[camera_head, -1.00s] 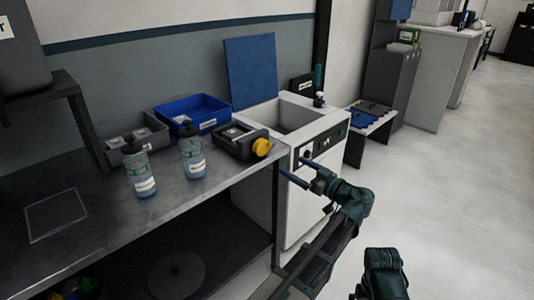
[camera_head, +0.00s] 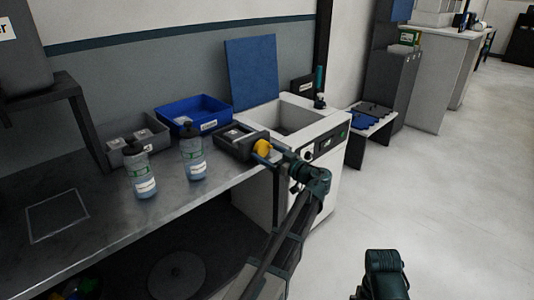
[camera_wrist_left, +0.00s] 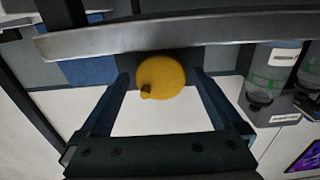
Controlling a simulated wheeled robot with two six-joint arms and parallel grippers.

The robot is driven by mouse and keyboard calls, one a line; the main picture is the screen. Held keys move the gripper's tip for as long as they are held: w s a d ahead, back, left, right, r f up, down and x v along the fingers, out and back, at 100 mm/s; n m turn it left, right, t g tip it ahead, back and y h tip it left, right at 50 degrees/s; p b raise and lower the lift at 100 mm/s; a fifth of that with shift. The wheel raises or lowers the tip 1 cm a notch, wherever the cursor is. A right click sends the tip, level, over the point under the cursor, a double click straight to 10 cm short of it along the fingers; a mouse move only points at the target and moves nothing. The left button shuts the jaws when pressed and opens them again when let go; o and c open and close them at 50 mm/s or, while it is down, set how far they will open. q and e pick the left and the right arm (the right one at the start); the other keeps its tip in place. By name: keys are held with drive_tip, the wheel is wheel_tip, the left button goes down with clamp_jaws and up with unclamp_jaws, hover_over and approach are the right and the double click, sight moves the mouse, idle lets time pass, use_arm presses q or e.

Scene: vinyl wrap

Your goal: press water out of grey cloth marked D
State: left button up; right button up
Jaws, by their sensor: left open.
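A dark grey box (camera_head: 236,143) with a yellow round knob (camera_head: 262,147) on its front right side stands at the bench's right end. A small labelled item lies in it; its letter is too small to read. I cannot pick out a grey cloth marked D for sure. My left gripper (camera_head: 267,153) is open at the yellow knob. In the left wrist view the knob (camera_wrist_left: 163,77) appears between the spread fingers, with a small peg on its face. I cannot tell whether the fingers touch it.
A grey tray (camera_head: 157,143) with labelled items, a blue bin (camera_head: 184,108) and two spray bottles (camera_head: 140,170) (camera_head: 192,154) stand on the metal bench (camera_head: 100,222). A white cabinet with a sink (camera_head: 325,126) adjoins the bench's right end. The floor at right is clear.

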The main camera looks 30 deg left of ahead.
use_arm(q)
drive_tip(key=shift+a, duration=0.15)
drive_tip(key=c, duration=1.2)
drive_tip(key=shift+c, duration=0.2)
drive_tip(key=shift+m, duration=0.3)
drive_tip(key=m, duration=0.3)
drive_tip(key=shift+m, duration=1.9)
